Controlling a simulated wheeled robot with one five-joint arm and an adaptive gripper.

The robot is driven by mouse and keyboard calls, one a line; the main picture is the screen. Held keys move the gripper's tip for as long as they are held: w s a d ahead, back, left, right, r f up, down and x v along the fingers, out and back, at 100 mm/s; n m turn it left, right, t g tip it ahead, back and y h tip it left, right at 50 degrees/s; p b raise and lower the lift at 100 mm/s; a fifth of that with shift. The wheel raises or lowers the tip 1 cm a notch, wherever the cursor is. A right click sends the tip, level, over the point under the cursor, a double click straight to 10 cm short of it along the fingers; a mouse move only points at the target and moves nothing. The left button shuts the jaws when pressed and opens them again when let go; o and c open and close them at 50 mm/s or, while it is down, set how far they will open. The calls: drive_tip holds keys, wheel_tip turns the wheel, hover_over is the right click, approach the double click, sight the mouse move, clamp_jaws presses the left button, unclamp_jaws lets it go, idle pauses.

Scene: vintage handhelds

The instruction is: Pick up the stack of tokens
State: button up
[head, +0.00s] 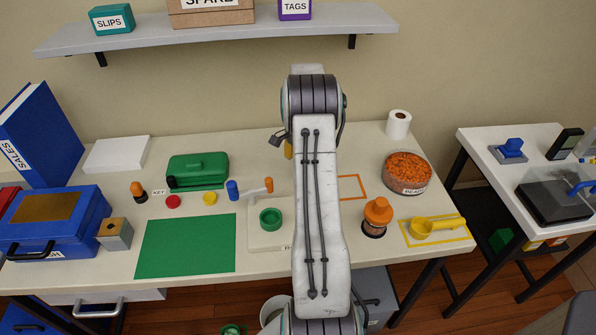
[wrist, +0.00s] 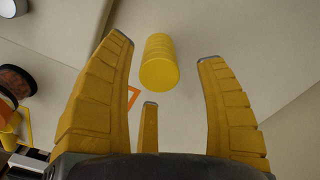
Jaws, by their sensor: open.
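The stack of tokens appears in the wrist view as a yellow ridged cylinder (wrist: 160,62), seen in the space between my finger tips and apart from them. My gripper (wrist: 170,45) has yellow fingers spread wide, with a third, shorter-looking finger low between them; it is open and empty. In the head view my arm hides most of the gripper and the area behind it. A small yellow patch (head: 288,149) shows at the arm's left edge; I cannot tell whether it is the stack or a finger.
An orange outline (head: 352,187) lies right of my arm, near a bowl of orange bits (head: 407,172), an orange-topped jar (head: 377,216) and a yellow scoop (head: 436,227). A white roll (head: 398,124) stands behind. Left are a green mat (head: 186,246), a green case (head: 198,169) and a green ring (head: 271,219).

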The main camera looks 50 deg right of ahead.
drive_tip(key=shift+f+p, duration=0.4)
drive_tip(key=shift+f, duration=2.2)
clamp_jaws()
drive_tip(key=shift+r, duration=0.15)
drive_tip(key=shift+r, duration=0.6)
wheel_tip(320, 180, up, 2)
drive_tip(key=shift+r+b, duration=0.2)
drive_tip(key=shift+b, duration=0.15)
drive_tip(key=s+d+r, duration=0.7)
drive_tip(key=d, duration=0.1)
drive_tip(key=shift+s+d, duration=0.35)
drive_tip(key=shift+d, duration=0.05)
drive_tip(key=shift+r, duration=0.1)
